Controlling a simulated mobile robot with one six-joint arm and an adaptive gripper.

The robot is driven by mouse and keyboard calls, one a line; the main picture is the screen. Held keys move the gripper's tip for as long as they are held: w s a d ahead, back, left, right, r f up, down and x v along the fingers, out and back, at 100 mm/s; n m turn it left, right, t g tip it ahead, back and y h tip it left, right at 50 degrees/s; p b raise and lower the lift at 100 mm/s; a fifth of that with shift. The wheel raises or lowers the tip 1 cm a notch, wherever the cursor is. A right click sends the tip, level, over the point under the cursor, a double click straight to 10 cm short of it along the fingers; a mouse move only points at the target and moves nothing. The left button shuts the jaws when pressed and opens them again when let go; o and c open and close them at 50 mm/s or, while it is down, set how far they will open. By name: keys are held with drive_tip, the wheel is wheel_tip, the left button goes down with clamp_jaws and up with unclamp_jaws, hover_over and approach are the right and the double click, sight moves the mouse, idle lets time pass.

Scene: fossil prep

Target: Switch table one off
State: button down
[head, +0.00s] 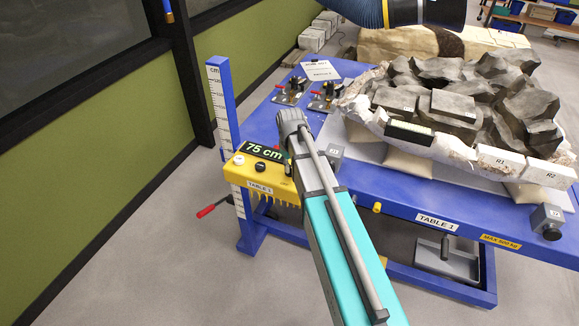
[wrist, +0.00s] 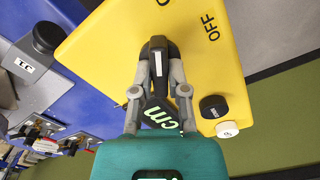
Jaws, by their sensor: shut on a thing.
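The yellow control box (head: 262,180) of table 1 is at the left end of the blue table (head: 380,208). Its display (head: 264,149) reads 75 cm. In the wrist view the yellow box (wrist: 120,40) carries a black rotary switch (wrist: 158,60) with a white line pointing to the picture's top, toward a label cut by the frame edge. The word OFF (wrist: 210,27) is to the right of the switch. My gripper (wrist: 159,72) is shut on this switch, one finger on each side. In the head view my arm hides most of the switch and the fingers.
A black button (wrist: 213,106) and a white button (wrist: 227,129) sit on the box's edge. A height scale post (head: 220,105) and red-handled crank (head: 212,207) stand left. A large fossil block (head: 460,90) and toggle clamps (head: 292,90) are on the table.

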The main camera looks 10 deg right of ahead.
drive_tip(key=shift+m, duration=0.4)
drive_tip(key=m, duration=1.1)
idle(0.4)
drive_tip(key=c, duration=0.6)
unclamp_jaws()
drive_tip(key=shift+c, duration=0.2)
